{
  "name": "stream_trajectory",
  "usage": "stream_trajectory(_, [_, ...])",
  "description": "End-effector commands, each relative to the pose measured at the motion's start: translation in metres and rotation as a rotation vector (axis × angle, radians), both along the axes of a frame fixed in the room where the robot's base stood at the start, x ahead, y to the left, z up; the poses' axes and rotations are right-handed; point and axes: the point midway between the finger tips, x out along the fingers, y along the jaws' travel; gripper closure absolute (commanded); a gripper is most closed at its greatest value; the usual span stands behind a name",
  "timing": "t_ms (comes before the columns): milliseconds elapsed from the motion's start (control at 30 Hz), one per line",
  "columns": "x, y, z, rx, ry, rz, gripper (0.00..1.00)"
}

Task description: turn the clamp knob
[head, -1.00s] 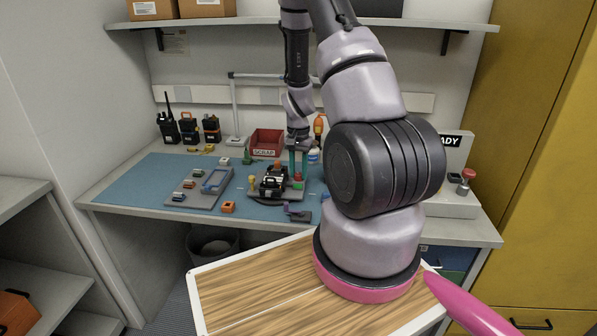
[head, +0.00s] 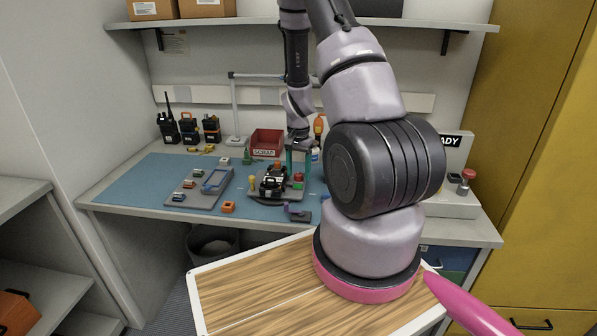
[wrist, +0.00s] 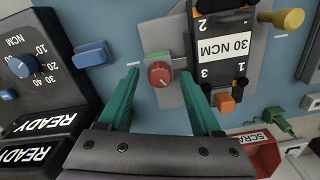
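The clamp knob is a small red knob (wrist: 160,74) on a grey fixture plate (wrist: 163,36). In the head view the red knob (head: 298,177) shows at the right of the fixture. A black radio with a white "30 NCM" label (wrist: 224,45) lies beside the knob; it also shows in the head view (head: 271,184). My gripper (wrist: 159,74) is open, its two teal fingers apart with the knob between their tips in the wrist view. I see a gap on both sides of the knob. In the head view my gripper (head: 298,168) points down over the fixture.
A black NCM dial box (wrist: 35,75) with a blue knob stands left in the wrist view. The red scrap bin (head: 267,143) is behind the fixture. A grey parts tray (head: 200,188) lies left on the blue mat. An orange block (head: 228,207) sits near the front edge.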

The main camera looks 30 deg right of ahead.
Motion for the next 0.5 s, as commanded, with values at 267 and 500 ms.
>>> stream_trajectory(267, [0.001, 0.000, 0.012, 0.000, -0.003, 0.001, 0.34])
stream_trajectory(500, [0.001, 0.000, 0.060, 0.000, -0.004, 0.001, 0.34])
